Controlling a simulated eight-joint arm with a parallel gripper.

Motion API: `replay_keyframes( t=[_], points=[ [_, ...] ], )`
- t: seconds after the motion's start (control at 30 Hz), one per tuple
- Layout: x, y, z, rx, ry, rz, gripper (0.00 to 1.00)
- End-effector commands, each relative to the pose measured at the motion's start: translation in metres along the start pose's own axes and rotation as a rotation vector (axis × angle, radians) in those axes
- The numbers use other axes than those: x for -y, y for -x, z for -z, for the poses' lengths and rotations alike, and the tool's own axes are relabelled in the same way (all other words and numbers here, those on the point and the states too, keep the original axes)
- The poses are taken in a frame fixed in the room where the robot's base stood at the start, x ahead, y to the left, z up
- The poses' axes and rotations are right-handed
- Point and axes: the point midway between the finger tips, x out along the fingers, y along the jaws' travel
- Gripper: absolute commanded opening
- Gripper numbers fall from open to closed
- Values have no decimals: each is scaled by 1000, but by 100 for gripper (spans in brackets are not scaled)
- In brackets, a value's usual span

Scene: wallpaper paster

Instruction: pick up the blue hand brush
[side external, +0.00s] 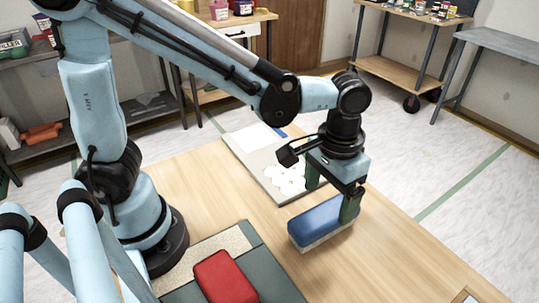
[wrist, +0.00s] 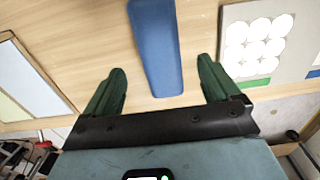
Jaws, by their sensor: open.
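The blue hand brush (side external: 320,220) lies on the wooden table, blue side up, with a pale strip along its lower edge. In the wrist view the blue brush (wrist: 156,45) runs from the top edge down between my two green fingers, with a gap on each side. My gripper (side external: 331,188) is open and empty above the far end of the brush, pointing down. One green finger overlaps the brush's right end in the side view, so I cannot tell its exact height. The brush's other end is cut off in the wrist view.
A grey board (side external: 245,145) with white round pieces lies just behind the brush. A red block (side external: 225,277) lies on a dark green and beige mat (side external: 275,283) at the front left. A framed panel (wrist: 22,85) shows at left in the wrist view. Bare table surrounds the brush.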

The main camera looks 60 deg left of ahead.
Motion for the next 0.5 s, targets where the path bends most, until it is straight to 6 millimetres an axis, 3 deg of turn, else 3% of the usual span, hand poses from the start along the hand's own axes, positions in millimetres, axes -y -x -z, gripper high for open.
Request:
replay_keyframes(
  t=[0.27,0.5],
  points=[
    [0,-14,0,0,0,0,89],
    [0,-43,3,-1,1,0,89]
  ],
)
